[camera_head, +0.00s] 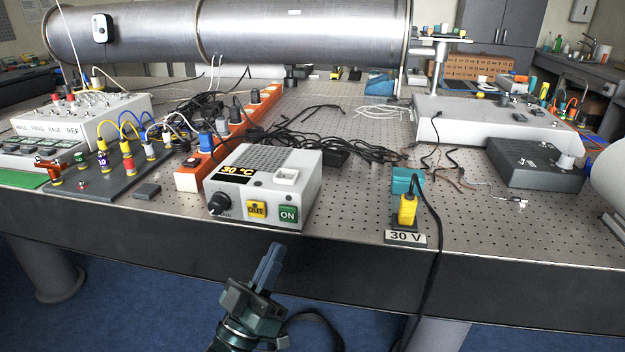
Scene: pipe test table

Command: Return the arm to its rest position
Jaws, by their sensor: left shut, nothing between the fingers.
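My left gripper (271,262) is in front of the table's front edge, low in the middle of the view. Its fingers are together, point up toward the table and hold nothing. It is apart from the white power supply box (262,185), which stands on the table just beyond it. The box has a lit "30 °C" display, a black knob, a yellow "OUT" button and a green "ON" button. My right gripper is not in view.
The perforated metal table (340,205) carries a yellow plug (407,210) by a "30 V" label, with a black cable hanging over the front edge. An orange power strip (235,130), loose cables and a large steel pipe (300,30) are farther back. Blue floor lies below.

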